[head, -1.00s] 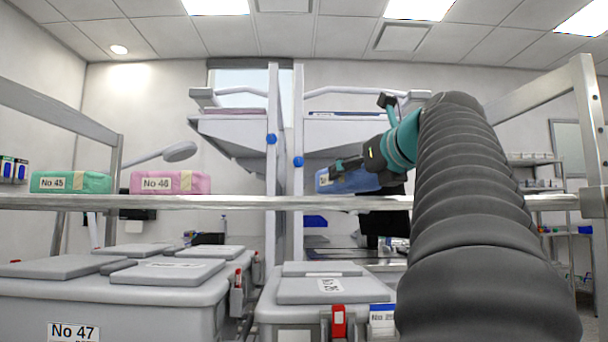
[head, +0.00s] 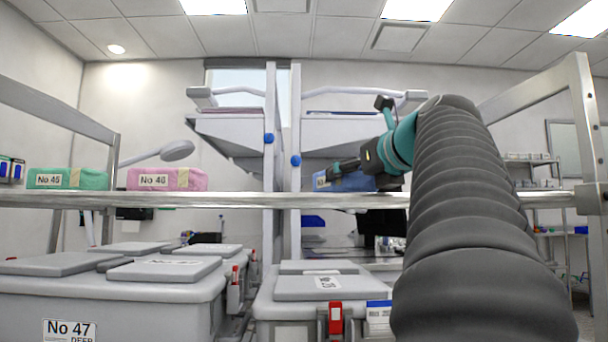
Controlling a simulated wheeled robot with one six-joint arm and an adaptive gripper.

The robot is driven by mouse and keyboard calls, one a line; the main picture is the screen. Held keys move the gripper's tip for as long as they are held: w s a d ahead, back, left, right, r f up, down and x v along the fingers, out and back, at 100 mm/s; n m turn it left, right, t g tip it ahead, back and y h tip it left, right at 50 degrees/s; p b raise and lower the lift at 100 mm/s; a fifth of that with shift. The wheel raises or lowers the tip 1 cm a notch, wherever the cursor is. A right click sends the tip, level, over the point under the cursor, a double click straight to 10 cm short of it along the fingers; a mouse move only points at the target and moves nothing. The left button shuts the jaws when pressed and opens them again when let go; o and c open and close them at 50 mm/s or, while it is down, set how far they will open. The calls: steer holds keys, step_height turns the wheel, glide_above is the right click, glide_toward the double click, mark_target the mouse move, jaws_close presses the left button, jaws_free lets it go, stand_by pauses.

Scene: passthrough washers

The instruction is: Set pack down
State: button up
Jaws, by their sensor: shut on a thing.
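A blue pack (head: 349,181) with a white label on its left end is held by my gripper (head: 345,170), right of centre in the head view. The gripper is shut on the pack, and its dark fingers lie across the pack's upper part. The pack's lower edge is at the height of the metal shelf rail (head: 230,200); I cannot tell whether it touches the shelf. A green pack (head: 68,179) labelled No 45 and a pink pack (head: 167,179) stand on the shelf to the left. The pack's right end is hidden by the gripper.
Grey lidded bins (head: 120,292) and (head: 320,290) stand below the shelf; the left bin bears a No 47 label. The shelf is clear between the pink pack and the blue one. A metal upright (head: 590,150) stands at the right.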

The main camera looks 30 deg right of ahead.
steer(key=shift+f, duration=0.2)
steer(key=o, duration=1.5)
